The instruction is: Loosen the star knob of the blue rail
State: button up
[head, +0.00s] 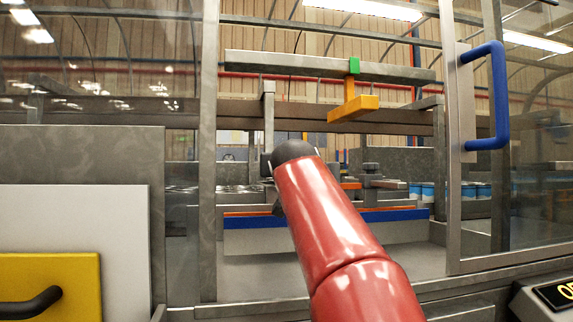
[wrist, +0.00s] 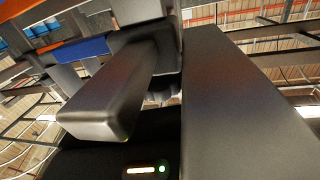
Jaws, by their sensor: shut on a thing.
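The blue rail (head: 400,215) runs across the inside of the guarded machine, under an orange strip, and my red arm crosses in front of it. It also shows in the wrist view (wrist: 93,47), tilted at the upper left. My gripper (wrist: 168,85) shows large there, its two grey fingers closed around a dark, rounded part that I take for the star knob (wrist: 161,92). The fingers hide most of it, so its lobes and turn cannot be told. In the head view my arm hides the gripper and the held knob.
A clear door with a blue handle (head: 498,95) stands open at the right. An orange bracket (head: 354,107) hangs from a grey bar above. A grey clamp post (head: 371,182) stands right of my arm. Blue-and-white cans (head: 428,191) stand behind. A yellow panel (head: 70,280) is at lower left.

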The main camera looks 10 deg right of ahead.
jog(key=n+y, duration=0.2)
jog(key=y, duration=0.1)
jog(key=n+y, duration=0.1)
jog(key=y, duration=0.1)
jog(key=shift+d+f, duration=0.1)
jog(key=shift+d, duration=0.15)
jog(key=n+g+y, duration=0.1)
jog(key=n+y, duration=0.2)
jog(key=y, duration=0.2)
jog(key=shift+w+n+b, duration=0.1)
jog(key=shift+n+b, duration=0.2)
jog(key=shift+b, duration=0.05)
jog(key=shift+a+n+g+y, duration=0.1)
jog(key=shift+n+g+y, duration=0.7)
jog(key=shift+y, duration=0.4)
jog(key=shift+n+g+y+p, duration=0.3)
jog(key=shift+n+g+y, duration=0.2)
jog(key=shift+n+y, duration=0.15)
jog(key=shift+a+f+n+g+y, duration=0.1)
jog(key=shift+f+n+g+y, duration=0.05)
jog(key=shift+n+g+y, duration=0.75)
jog(key=o, duration=0.9)
jog(key=shift+m, duration=0.25)
jog(key=shift+o, duration=0.3)
jog(key=b+v, duration=0.2)
jog(key=v, duration=0.5)
jog(key=shift+s+d, duration=0.25)
jog(key=shift+s, duration=0.1)
